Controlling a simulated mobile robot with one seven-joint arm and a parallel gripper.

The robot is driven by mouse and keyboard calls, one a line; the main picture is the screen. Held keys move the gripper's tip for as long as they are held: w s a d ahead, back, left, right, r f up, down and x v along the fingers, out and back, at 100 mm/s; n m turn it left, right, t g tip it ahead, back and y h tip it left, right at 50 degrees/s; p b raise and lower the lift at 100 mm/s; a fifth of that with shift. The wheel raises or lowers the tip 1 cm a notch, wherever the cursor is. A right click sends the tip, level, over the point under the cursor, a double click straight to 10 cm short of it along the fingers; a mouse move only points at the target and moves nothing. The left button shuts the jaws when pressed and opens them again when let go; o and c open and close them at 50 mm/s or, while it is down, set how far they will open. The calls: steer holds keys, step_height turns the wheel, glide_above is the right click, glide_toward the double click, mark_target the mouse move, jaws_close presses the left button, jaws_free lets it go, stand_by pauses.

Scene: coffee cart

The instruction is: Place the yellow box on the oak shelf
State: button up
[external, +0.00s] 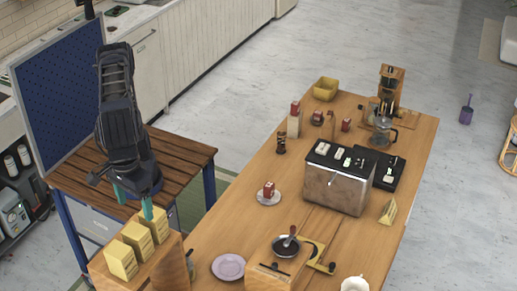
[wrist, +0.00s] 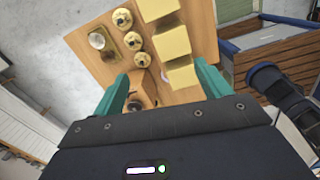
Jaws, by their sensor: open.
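Three yellow boxes stand in a row on a light wooden block at the lower left of the external view: a near box (external: 121,260), a middle box (external: 138,239) and a far box (external: 156,224). The light wooden block (external: 172,268) may be the oak shelf; I cannot tell for sure. My gripper (external: 133,201) is open, with teal fingers pointing down close to the far box. In the wrist view my gripper (wrist: 162,74) also shows open. Three yellow blocks show there, the lowest (wrist: 184,76) beside the right finger, which partly hides it.
A long wooden table holds a metal coffee machine (external: 338,184), a pink plate (external: 228,267), a dark pan (external: 286,244) and a yellow bin (external: 326,89). A dark slatted table (external: 183,152) with a blue pegboard (external: 62,82) stands behind my arm. Several round gold-coloured items (wrist: 133,40) sit near the blocks.

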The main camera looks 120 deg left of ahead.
steer(key=s+a+f+m+t, duration=0.1)
steer(key=s+a+m, duration=0.15)
steer(key=a, duration=0.85)
steer(key=s+a+m, duration=0.1)
steer(key=a+m, duration=0.2)
steer(key=a, duration=0.9)
steer(key=s+a+f+m+t, duration=0.1)
steer(key=s+a+m, duration=0.1)
steer(key=a, duration=0.9)
steer(key=s+a+f+m+t, duration=0.2)
steer(key=s+a+f+m, duration=0.7)
steer(key=s+a+f, duration=0.9)
steer(key=s+a, duration=0.1)
steer(key=s, duration=0.2)
steer(key=shift+a+f, duration=0.2)
steer(key=shift+a, duration=0.05)
